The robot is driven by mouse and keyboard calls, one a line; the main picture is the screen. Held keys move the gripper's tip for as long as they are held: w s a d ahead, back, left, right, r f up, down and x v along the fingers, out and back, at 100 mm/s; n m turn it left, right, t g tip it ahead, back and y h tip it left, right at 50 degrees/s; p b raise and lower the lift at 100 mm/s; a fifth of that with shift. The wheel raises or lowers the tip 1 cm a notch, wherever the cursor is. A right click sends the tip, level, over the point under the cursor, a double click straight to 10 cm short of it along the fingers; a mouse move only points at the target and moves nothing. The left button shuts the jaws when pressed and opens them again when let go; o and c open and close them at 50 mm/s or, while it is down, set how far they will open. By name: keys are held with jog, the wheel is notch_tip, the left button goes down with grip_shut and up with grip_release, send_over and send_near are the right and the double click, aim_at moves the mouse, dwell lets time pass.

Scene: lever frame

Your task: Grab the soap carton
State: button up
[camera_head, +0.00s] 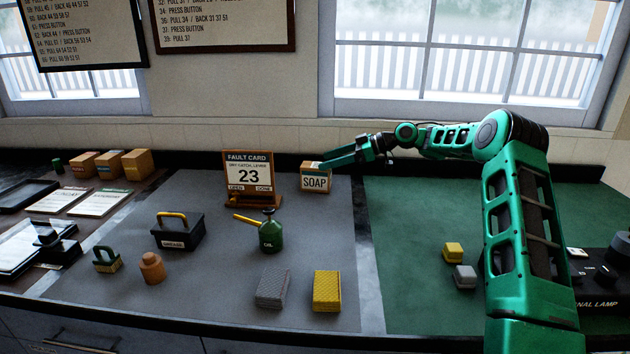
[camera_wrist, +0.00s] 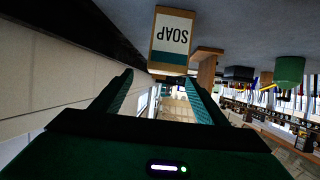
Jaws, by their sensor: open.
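The soap carton (camera_head: 315,182) is a small box with a white front lettered SOAP and an orange-brown top. It stands upright at the back of the grey mat, just right of the fault card stand. In the wrist view the carton (camera_wrist: 173,38) appears upside down, beyond the fingertips. My gripper (camera_head: 328,160) reaches in from the right at about the height of the carton's top and overlaps it in the head view. In the wrist view my gripper (camera_wrist: 158,82) has its two fingers apart with nothing between them. Whether a finger touches the carton I cannot tell.
A green oil can (camera_head: 271,236), a dark grease box (camera_head: 178,233), grey and yellow sponge-like blocks (camera_head: 326,291) stand further forward. The wall is close behind. The green mat (camera_head: 410,250) is mostly clear.

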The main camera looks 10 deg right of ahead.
aim_at(316, 165)
jog(key=shift+s+f+x, duration=0.1)
jog(key=shift+s+x, duration=0.05)
jog(key=shift+x, duration=1.2)
jog(key=shift+s+f+x, duration=0.15)
jog(key=shift+x, duration=1.2)
jog(key=shift+c, duration=0.7)
jog(key=c, duration=1.3)
jog(key=shift+r, duration=0.2)
